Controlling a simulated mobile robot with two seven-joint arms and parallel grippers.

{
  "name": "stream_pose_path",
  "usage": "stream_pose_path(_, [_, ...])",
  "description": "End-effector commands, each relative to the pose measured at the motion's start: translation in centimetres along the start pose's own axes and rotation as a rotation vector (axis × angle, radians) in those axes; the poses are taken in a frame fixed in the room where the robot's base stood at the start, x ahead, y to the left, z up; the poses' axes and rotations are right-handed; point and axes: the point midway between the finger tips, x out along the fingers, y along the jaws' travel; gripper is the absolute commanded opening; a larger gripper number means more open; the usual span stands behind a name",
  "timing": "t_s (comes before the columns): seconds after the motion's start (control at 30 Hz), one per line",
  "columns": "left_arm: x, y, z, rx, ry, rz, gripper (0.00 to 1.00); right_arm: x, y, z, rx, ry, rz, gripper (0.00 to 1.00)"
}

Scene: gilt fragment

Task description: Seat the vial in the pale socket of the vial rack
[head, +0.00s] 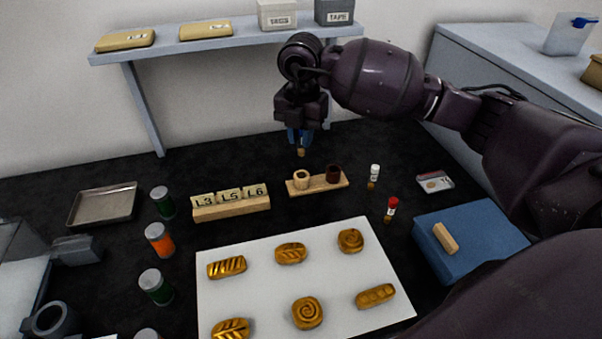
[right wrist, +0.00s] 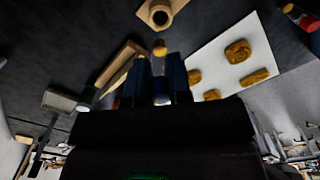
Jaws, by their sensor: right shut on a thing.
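The vial rack (head: 318,185) is a small wooden bar on the dark worktop, with a pale socket (head: 301,180) at its left and a dark red socket (head: 333,173) at its right. Both look empty. My right gripper (head: 300,138) is above and behind the rack, pointing down, shut on the vial (head: 301,152), whose amber end sticks out below the blue fingertips. In the right wrist view the vial (right wrist: 159,49) stands out between the fingers (right wrist: 161,78), apart from the pale socket (right wrist: 160,16). Most of the vial is hidden. My left gripper is not in view.
A white-capped vial (head: 374,175) and a red-capped vial (head: 391,207) stand right of the rack. A block of letter tiles (head: 232,208) lies left. A white board (head: 262,296) with several pastries is in front; a shelf (head: 222,44) is behind. A blue box (head: 478,232) sits right.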

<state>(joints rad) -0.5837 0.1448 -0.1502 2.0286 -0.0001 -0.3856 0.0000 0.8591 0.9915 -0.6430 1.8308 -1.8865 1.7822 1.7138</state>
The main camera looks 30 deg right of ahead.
Motion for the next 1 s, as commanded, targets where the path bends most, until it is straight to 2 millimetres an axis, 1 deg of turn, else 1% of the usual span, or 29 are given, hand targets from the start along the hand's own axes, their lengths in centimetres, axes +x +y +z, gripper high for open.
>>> stream_pose_path(0.03, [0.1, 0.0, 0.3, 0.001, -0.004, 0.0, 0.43, 1.1, -0.1, 0.0, 0.001, 0.004, -0.005, 0.0])
stream_pose_path(0.13, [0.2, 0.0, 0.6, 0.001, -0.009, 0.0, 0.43, 2.7, -0.1, 0.0, 0.002, 0.004, -0.005, 0.0])
stream_pose_path(0.2, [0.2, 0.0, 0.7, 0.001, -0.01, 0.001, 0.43, 3.5, -0.1, 0.0, 0.002, 0.004, -0.004, 0.0])
stream_pose_path(0.37, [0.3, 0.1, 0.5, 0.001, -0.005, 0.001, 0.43, 4.5, -0.1, 0.0, 0.002, 0.002, -0.003, 0.0])
stream_pose_path(0.47, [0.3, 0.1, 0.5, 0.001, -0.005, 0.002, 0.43, 5.8, -0.1, -0.1, 0.001, 0.004, -0.003, 0.0])
stream_pose_path(0.6, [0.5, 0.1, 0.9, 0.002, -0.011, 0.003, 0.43, 8.0, -0.1, -0.1, 0.002, 0.005, -0.005, 0.0])
stream_pose_path(0.67, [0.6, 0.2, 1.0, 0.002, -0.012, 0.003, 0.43, 8.7, -0.1, 0.0, 0.003, 0.004, -0.004, 0.0])
stream_pose_path(0.73, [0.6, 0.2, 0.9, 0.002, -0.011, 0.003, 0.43, 9.0, -0.1, 0.0, 0.002, 0.002, -0.003, 0.0])
stream_pose_path(1.0, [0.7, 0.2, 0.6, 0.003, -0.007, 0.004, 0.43, 8.9, -0.1, 0.0, 0.002, 0.001, -0.002, 0.0])
